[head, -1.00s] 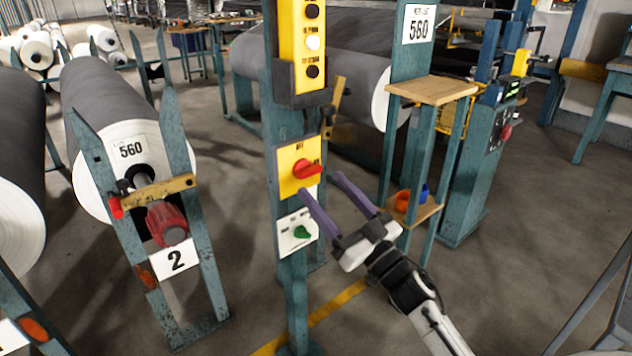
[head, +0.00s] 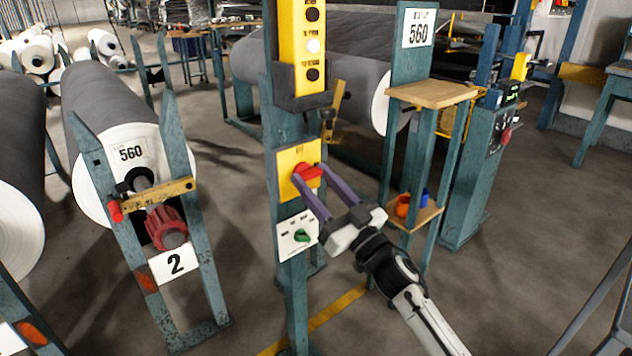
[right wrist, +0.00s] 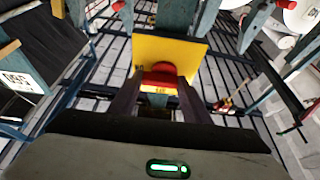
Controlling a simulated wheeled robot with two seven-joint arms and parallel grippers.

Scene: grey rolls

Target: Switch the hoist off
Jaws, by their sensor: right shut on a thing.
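The hoist's switch is a red rotary knob (head: 308,174) on a yellow plate (head: 290,160), fixed to a teal post (head: 293,300). My right gripper (head: 309,180) is at the plate, its two purple fingers closed on the red knob. In the right wrist view the red knob (right wrist: 160,78) sits between the fingertips, in front of the yellow plate (right wrist: 190,50). The fingers hide part of the knob, so its exact setting is hard to tell. My left gripper is not in view.
Below the plate is a white panel with a green knob (head: 301,236). Above it hangs a yellow button box (head: 300,45). A wooden-topped stand (head: 432,93) is to the right, a fabric roll (head: 105,105) on a stand to the left. Open floor lies in front.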

